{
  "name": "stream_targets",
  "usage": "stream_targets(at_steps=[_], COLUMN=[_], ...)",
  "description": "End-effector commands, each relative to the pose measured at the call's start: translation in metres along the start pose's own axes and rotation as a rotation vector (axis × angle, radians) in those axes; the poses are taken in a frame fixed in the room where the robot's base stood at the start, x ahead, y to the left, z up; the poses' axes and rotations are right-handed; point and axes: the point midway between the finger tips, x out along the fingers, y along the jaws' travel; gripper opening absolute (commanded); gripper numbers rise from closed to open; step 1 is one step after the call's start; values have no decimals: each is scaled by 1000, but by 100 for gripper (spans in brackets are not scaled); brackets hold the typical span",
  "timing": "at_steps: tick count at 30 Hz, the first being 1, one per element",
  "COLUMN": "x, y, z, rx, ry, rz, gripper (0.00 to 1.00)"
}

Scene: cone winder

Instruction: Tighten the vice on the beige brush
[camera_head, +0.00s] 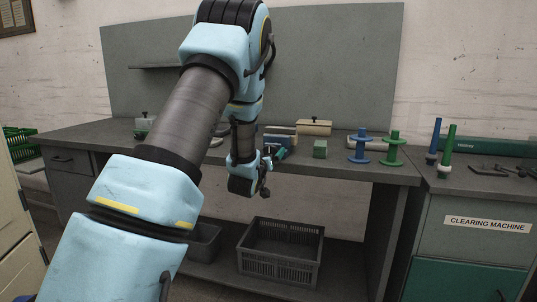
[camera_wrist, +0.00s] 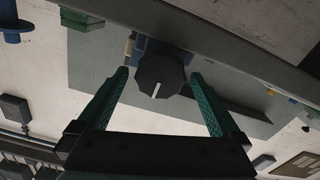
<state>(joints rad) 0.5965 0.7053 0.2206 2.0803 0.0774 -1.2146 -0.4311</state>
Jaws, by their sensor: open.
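A dark, many-sided knob (camera_wrist: 160,76) with a white mark shows in the wrist view, in front of a blue vice body (camera_wrist: 150,47) at the bench edge. My gripper (camera_wrist: 160,73) is open, with one green finger on each side of the knob. Gaps show between the fingers and the knob. A small beige piece (camera_wrist: 129,46) shows beside the vice body; I cannot tell if it is the beige brush. In the head view, my arm's end is at the bench's front edge, and the vice is mostly hidden there.
An empty dark crate (camera_head: 280,270) sits below.

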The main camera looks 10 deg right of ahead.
Motion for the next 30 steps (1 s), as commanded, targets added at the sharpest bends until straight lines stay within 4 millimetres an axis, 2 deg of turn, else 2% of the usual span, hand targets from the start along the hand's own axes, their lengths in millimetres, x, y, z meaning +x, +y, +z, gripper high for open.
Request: stream_targets(at_steps=[8,27,30], x=[1,0,0], y=[0,0,0], z=[0,0,0], rx=[0,0,0], ry=[0,0,0], rz=[0,-1,-1], gripper=[98,26,17])
